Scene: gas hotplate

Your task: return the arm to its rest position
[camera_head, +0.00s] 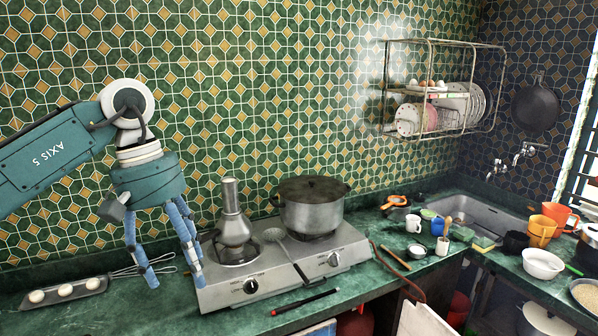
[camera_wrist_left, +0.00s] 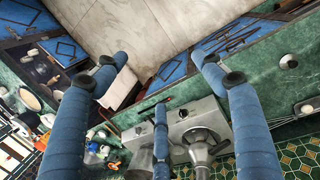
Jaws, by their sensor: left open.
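My left gripper (camera_head: 168,276) hangs fingers-down from the teal arm coming in from the left. Its blue fingers are spread with nothing between them. It is at the left end of the steel gas hotplate (camera_head: 262,284), with one fingertip overlapping the hotplate's left edge in the picture; I cannot tell if it touches. In the left wrist view the spread fingers (camera_wrist_left: 160,62) show empty, with the hotplate (camera_wrist_left: 183,125) beyond them. My right gripper is not in view.
A metal moka-like pot (camera_head: 234,228) and a lidded pot (camera_head: 312,206) stand on the burners. A whisk (camera_head: 150,268) and an egg tray (camera_head: 62,291) lie left. Cups and a bowl (camera_head: 543,263) crowd the right by the sink (camera_head: 472,217). A dish rack (camera_head: 440,90) hangs above.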

